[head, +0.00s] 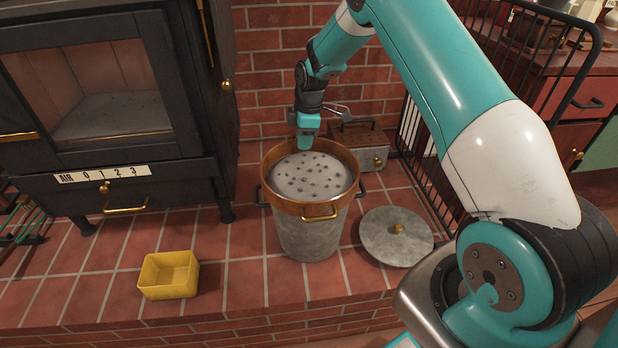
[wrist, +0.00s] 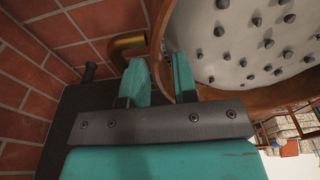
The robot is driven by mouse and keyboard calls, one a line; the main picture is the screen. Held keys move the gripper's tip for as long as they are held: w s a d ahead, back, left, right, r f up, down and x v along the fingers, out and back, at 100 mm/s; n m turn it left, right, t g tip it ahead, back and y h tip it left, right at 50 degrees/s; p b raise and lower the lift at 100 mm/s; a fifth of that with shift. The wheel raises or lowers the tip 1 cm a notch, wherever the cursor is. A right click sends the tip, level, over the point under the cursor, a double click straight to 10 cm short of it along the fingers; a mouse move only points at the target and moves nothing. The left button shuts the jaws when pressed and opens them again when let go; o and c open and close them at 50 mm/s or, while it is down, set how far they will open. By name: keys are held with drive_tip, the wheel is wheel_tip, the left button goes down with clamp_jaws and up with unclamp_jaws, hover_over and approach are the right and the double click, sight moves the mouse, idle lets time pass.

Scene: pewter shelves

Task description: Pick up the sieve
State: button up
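The sieve (head: 310,177) has a round copper-brown rim, a grey floor dotted with dark bits, and a brass handle (head: 320,213) at the front. It sits level in the top of a grey metal bucket (head: 308,235). My gripper (head: 305,140) points down at the far rim. In the wrist view, the sieve (wrist: 255,45) fills the upper right. My gripper's fingers (wrist: 161,80) straddle its rim, one outside and one inside. A brass handle (wrist: 125,45) shows beside the outer finger. Whether both fingers press on the rim is unclear.
A round grey lid (head: 375,238) with a brass knob lies right of the bucket. A metal box (head: 360,148) stands behind. A yellow tray (head: 168,275) sits at front left. A black stove (head: 100,100) stands left, and a black railing (head: 425,150) rises at right.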

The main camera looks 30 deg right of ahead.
wheel_tip(320, 180, down, 2)
drive_tip(key=shift+a+f, duration=0.1)
drive_tip(key=shift+a, duration=0.05)
clamp_jaws()
